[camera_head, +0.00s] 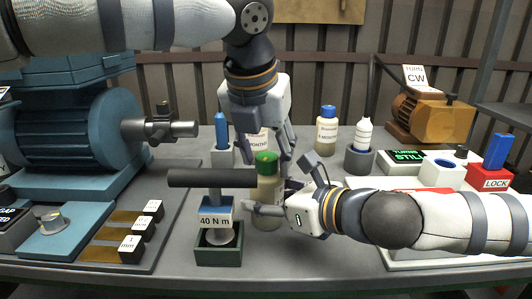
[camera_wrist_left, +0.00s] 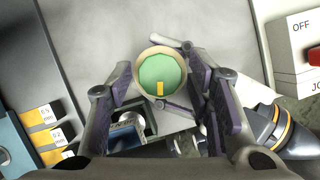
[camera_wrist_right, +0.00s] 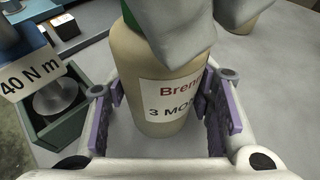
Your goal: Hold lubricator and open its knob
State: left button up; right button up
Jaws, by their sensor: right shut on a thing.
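The lubricator (camera_head: 268,190) is a beige bottle with a green knob (camera_head: 264,162), upright on the table behind the 40 N m tool. Its label, partly reading "3 MON", faces the right wrist view (camera_wrist_right: 165,95). My right gripper (camera_wrist_right: 165,110) is shut on the bottle's body from both sides. My left gripper (camera_head: 268,155) comes down from above. In the left wrist view, its open fingers (camera_wrist_left: 160,85) stand on either side of the green knob (camera_wrist_left: 158,70), with small gaps. The knob's yellow mark points toward the bottom of that view.
A torque tool with a dark handle (camera_head: 212,178) stands in a green holder (camera_head: 218,255) in front of the bottle. A blue motor (camera_head: 75,130) is at left. More bottles (camera_head: 327,130), a brown motor (camera_head: 432,115) and a red LOCK block (camera_head: 488,179) stand behind and right.

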pick_arm(q)
jog(key=c, duration=0.8)
jog(key=shift+d+n+y, duration=0.1)
jog(key=shift+n+y, duration=0.2)
jog(key=shift+n, duration=0.5)
jog(key=o, duration=1.2)
jog(key=shift+r, duration=0.1)
jog(key=v, duration=1.2)
